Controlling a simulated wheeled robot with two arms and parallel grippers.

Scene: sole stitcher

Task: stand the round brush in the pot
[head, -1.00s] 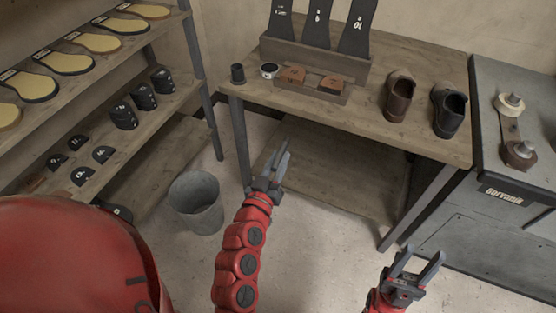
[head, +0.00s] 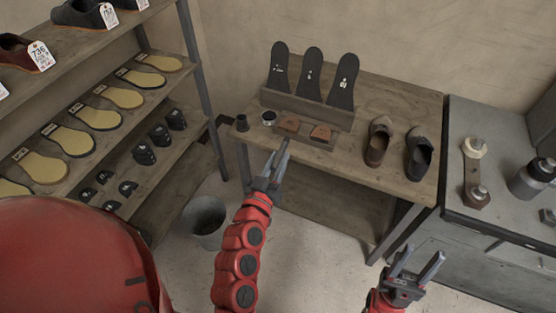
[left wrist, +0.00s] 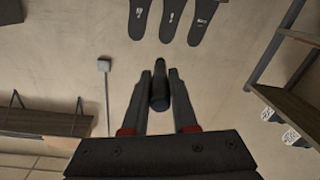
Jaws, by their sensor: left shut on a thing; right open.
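My left gripper (head: 281,158) is shut on a dark, slim cylindrical thing, which I take to be the round brush (left wrist: 159,92). In the left wrist view it sits between the two fingers; its bristles cannot be made out. In the head view the gripper points up in front of the table's front edge. My right gripper (head: 418,268) is open and empty, low at the right, in front of the table.
On the wooden table (head: 352,165) are a small round tin (head: 268,118), brown blocks in a tray (head: 320,133), a sole rack (head: 300,108) and two shoes (head: 378,142). A shelf (head: 195,140) stands left, a grey bucket (head: 204,218) on the floor, a machine bench (head: 490,230) right.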

